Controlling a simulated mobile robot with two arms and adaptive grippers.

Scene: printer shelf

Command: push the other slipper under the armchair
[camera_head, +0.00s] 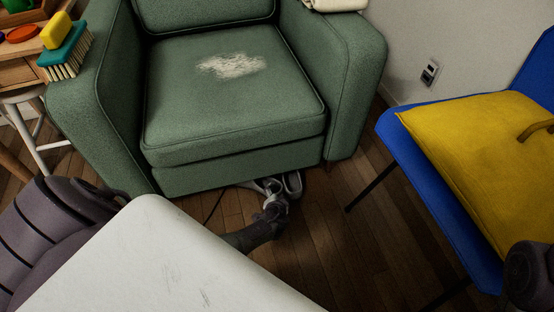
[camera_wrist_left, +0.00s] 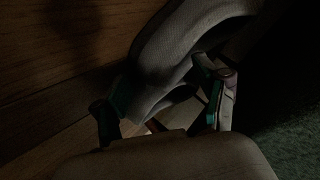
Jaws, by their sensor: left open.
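The green armchair (camera_head: 235,95) stands at the upper middle of the head view, with a pale worn patch on its seat. A grey slipper (camera_head: 293,183) lies on the floor at the armchair's lower front edge, partly hidden by my left gripper (camera_head: 274,195). In the left wrist view, the grey slipper (camera_wrist_left: 178,50) lies across the space at the fingertips of my left gripper (camera_wrist_left: 165,100). The gripper is open, its green-padded fingers spread beside the slipper; the dim picture hides whether they touch it. The armchair's green side (camera_wrist_left: 292,145) shows at the right. My right gripper is not seen.
A blue chair (camera_head: 400,125) with a yellow bag (camera_head: 470,155) stands at the right, its dark legs on the wooden floor (camera_head: 340,235). At the left are a wooden table and a white stool (camera_head: 40,135).

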